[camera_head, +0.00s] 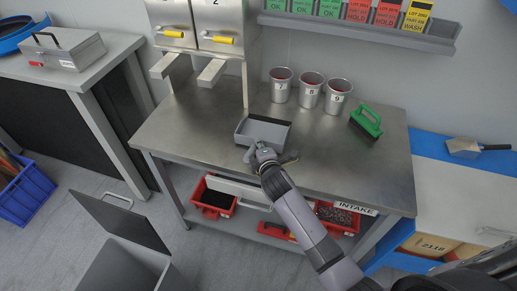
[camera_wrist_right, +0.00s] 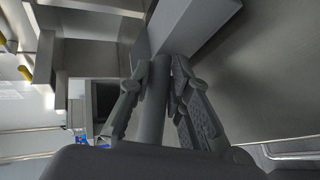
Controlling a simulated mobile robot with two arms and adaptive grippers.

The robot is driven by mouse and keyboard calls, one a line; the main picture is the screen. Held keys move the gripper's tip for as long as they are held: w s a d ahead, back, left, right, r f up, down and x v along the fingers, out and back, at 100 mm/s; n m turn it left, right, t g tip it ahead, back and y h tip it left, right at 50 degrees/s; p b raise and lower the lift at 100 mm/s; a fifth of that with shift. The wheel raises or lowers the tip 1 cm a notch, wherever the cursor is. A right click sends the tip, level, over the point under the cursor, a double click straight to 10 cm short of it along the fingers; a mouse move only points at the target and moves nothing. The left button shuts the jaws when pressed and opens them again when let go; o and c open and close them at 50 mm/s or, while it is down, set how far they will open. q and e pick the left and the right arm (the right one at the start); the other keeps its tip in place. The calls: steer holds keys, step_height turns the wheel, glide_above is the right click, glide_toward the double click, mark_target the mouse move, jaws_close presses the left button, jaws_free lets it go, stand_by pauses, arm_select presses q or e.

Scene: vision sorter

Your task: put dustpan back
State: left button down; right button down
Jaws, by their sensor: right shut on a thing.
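The grey dustpan (camera_head: 265,133) is at the front middle of the steel table, its pan pointing away from me. I cannot tell whether it rests on the tabletop or is just above it. My right gripper (camera_head: 259,152) is at its near side, shut on the handle. In the right wrist view the fingers of my right gripper (camera_wrist_right: 158,88) close on both sides of the round grey handle, and the dustpan's pan (camera_wrist_right: 195,22) shows beyond. My left gripper is not in view.
A dispenser (camera_head: 215,35) with yellow handles is at the back left. An open grey bin (camera_head: 125,262) stands on the floor; red bins (camera_head: 212,199) sit beneath the table.

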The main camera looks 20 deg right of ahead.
steer(key=shift+a+f, duration=0.1)
steer(key=shift+f, duration=0.4)
steer(key=c, duration=1.5)
jaws_free()
steer(key=shift+s, duration=0.2)
steer(key=v, duration=1.2)
steer(key=shift+w, duration=0.1)
